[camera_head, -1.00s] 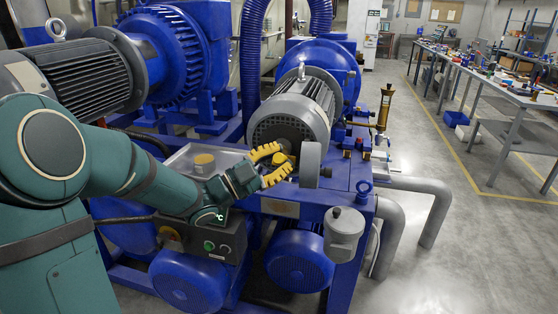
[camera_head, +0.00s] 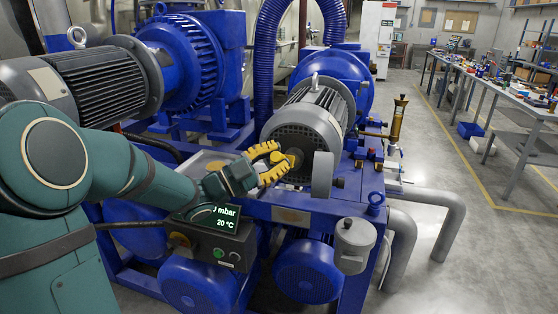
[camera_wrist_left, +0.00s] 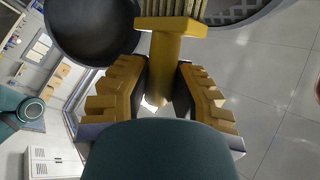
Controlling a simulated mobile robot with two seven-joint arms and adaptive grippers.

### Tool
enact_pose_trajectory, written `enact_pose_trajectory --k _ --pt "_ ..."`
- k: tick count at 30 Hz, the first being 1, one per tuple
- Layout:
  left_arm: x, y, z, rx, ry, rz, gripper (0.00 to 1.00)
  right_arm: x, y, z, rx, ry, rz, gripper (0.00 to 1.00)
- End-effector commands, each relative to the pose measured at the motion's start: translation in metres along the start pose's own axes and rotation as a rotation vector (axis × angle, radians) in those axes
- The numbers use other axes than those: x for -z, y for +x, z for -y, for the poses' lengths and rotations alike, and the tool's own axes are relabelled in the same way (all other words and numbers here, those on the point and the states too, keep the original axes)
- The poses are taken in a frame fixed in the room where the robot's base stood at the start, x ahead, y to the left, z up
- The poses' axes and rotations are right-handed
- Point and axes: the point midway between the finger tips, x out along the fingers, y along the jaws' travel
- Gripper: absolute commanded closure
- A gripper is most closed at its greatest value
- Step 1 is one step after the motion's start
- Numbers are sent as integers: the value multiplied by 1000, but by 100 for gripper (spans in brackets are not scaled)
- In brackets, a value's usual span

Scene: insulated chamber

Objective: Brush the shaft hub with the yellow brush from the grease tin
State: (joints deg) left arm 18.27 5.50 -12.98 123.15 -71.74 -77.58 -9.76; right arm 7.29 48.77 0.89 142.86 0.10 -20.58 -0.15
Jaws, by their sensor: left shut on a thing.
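My left gripper (camera_head: 277,162), with yellow toothed fingers, is shut on the yellow brush. In the left wrist view the gripper (camera_wrist_left: 157,95) has the brush's yellow handle between its fingers, and the brush (camera_wrist_left: 172,25) shows a wide yellow head with pale bristles at the top edge. In the head view the brush is mostly hidden by the fingers, close to the grey motor's end face. A grey round hub (camera_head: 323,175) stands just right of the fingers. Whether the bristles touch anything cannot be told. The grease tin (camera_head: 215,166) is partly hidden behind my left wrist.
The grey finned motor (camera_head: 308,125) lies on the blue machine frame. A brass-coloured upright fitting (camera_head: 397,120) stands to the right. A control box (camera_head: 215,245) is below my wrist. A grey canister (camera_head: 353,245) is at the front. The floor at right is open, before a workbench (camera_head: 500,90).

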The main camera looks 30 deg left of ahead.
Motion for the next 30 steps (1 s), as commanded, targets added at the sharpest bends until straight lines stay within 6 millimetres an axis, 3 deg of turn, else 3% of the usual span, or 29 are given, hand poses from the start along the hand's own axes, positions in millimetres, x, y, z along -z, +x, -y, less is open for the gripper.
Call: enact_pose_trajectory --k 15,30 --pt "-5 18 -33 -1 -3 0 100 0 0 0 0 0 0 46" --pt "0 13 -38 0 -1 0 100 0 0 0 0 0 0 46"
